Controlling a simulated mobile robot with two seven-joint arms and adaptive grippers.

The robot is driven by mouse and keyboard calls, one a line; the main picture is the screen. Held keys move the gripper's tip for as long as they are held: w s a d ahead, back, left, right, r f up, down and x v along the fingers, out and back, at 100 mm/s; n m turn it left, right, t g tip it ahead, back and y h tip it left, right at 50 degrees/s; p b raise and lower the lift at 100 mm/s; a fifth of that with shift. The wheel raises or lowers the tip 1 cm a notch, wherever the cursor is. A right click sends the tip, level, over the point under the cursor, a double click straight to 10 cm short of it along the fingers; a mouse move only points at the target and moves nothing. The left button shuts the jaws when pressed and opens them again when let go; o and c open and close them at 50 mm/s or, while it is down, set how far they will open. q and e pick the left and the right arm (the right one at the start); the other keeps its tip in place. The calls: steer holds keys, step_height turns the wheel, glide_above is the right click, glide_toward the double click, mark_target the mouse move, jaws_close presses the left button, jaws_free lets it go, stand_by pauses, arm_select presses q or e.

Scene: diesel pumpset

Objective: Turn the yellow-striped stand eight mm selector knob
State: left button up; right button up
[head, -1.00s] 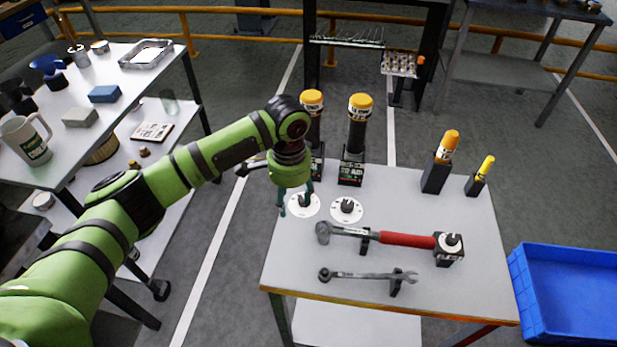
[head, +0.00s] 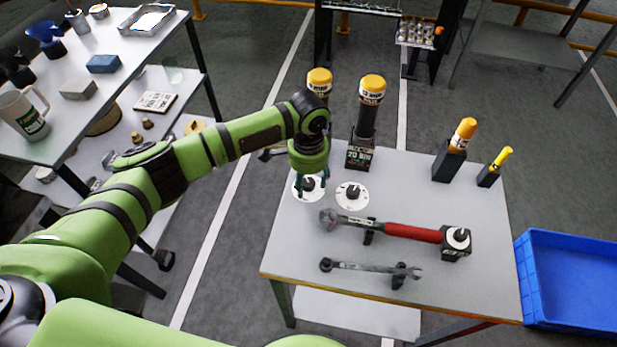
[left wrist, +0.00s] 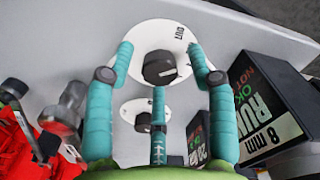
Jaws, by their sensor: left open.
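A white round dial with a black selector knob (head: 308,185) lies flat at the left of the grey table (head: 285,240). My left gripper (head: 311,181) is over this dial, open, its teal fingers pointing down and partly hiding it. In the left wrist view the black knob (left wrist: 159,68) sits between the spread fingers, and I see no clear contact. A second dial with a black knob (head: 352,194) is just to the right; it also shows in the left wrist view (left wrist: 143,121). I cannot make out yellow stripes on a stand. My right gripper is not in view.
A black block labelled "8 mm RUN" (left wrist: 262,115) stands close by the fingers. Yellow-capped cylinders (head: 369,105) stand behind the dials. A blue crate (head: 575,290) is at right.

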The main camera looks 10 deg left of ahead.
arm_select(q)
jaws_close()
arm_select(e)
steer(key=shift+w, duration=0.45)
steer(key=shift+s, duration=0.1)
